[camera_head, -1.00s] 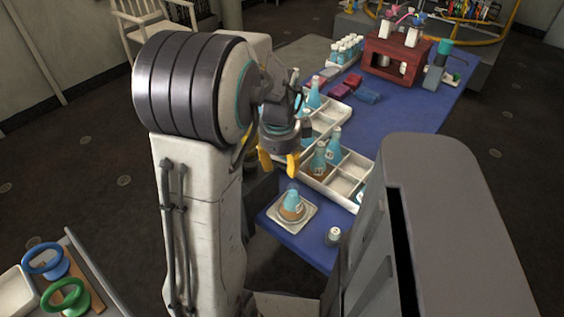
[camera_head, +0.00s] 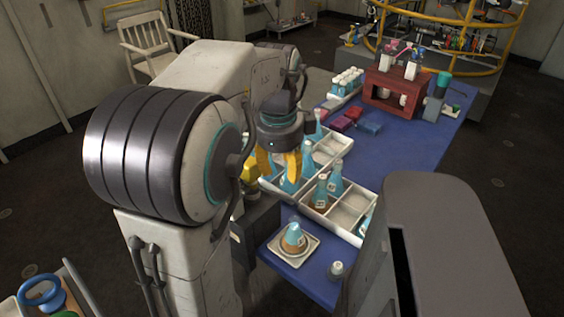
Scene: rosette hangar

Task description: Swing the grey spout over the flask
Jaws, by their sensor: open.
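My gripper (camera_head: 273,167) has yellow fingers, spread apart, above the left edge of the white divided tray (camera_head: 318,218). Blue flasks stand close to and partly behind its fingers. I see nothing between the fingers, though the arm hides part of this area. A blue-and-brown flask (camera_head: 294,236) sits on a white square dish at the table's near end. A grey canister with a teal top (camera_head: 436,97) stands at the far right of the table. I cannot clearly make out a grey spout or which flask lies under it.
The blue table (camera_head: 410,152) has a clear stretch between tray and canister. A red stand (camera_head: 383,92) with white bottles is at the back. A small capped jar (camera_head: 336,269) stands near the front edge. A white chair (camera_head: 150,45) is behind left.

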